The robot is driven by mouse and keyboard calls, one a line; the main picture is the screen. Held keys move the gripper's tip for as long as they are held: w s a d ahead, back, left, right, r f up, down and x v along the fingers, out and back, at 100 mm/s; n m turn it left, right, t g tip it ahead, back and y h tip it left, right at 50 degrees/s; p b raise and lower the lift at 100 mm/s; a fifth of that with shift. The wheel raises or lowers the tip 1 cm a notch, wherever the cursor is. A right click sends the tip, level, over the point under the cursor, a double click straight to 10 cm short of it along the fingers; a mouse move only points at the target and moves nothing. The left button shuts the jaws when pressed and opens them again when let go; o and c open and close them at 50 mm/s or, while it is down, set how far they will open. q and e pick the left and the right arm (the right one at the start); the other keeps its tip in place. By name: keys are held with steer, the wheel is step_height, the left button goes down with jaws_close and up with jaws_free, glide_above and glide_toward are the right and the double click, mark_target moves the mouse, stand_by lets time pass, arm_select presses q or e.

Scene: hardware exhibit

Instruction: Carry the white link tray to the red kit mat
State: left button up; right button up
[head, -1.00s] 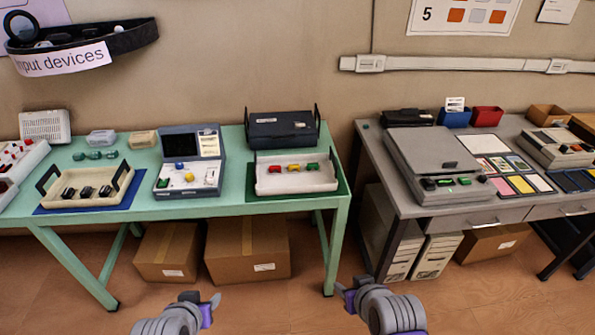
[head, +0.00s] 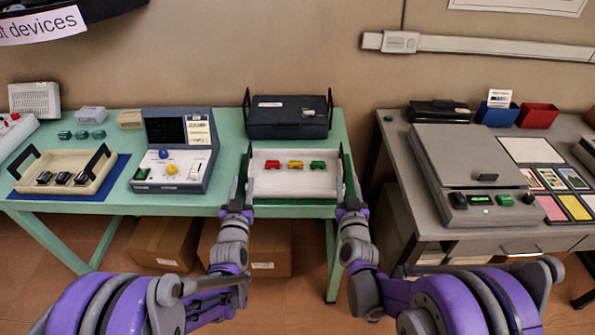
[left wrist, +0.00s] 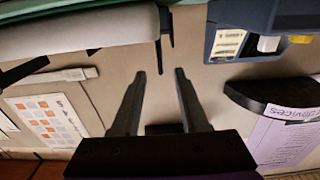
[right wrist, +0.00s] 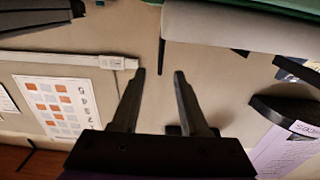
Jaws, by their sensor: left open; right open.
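The white link tray (head: 265,187) sits on the near edge of the green table, with a red, a yellow and a green piece in a row inside. It has a dark upright handle at each end. My left gripper (head: 240,197) is open at the tray's left end, and my right gripper (head: 350,199) is open at its right end. In the left wrist view a thin dark handle (left wrist: 160,52) lines up with the gap between the fingertips. The right wrist view shows the same with the other handle (right wrist: 162,52). Neither gripper is closed on one. I see no red kit mat.
A dark case (head: 288,122) stands right behind the tray. A blue-grey console (head: 178,165) is to its left, then a beige tray (head: 45,190) on a blue mat (head: 118,172). Across a gap, the grey table holds a grey device (head: 470,165) and a red bin (head: 537,116).

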mark_target(248, 159)
arm_select(q)
steer(key=w, duration=1)
steer(key=shift+w+d, duration=0.1)
steer(key=shift+w, duration=0.3)
arm_select(e)
steer(key=w, duration=1)
steer(key=shift+w+d, duration=0.1)
steer(key=shift+w, duration=0.3)
arm_select(q)
steer(key=shift+c, duration=0.3)
arm_select(e)
steer(key=shift+c, duration=0.3)
arm_select(q)
jaws_close()
arm_select(e)
jaws_close()
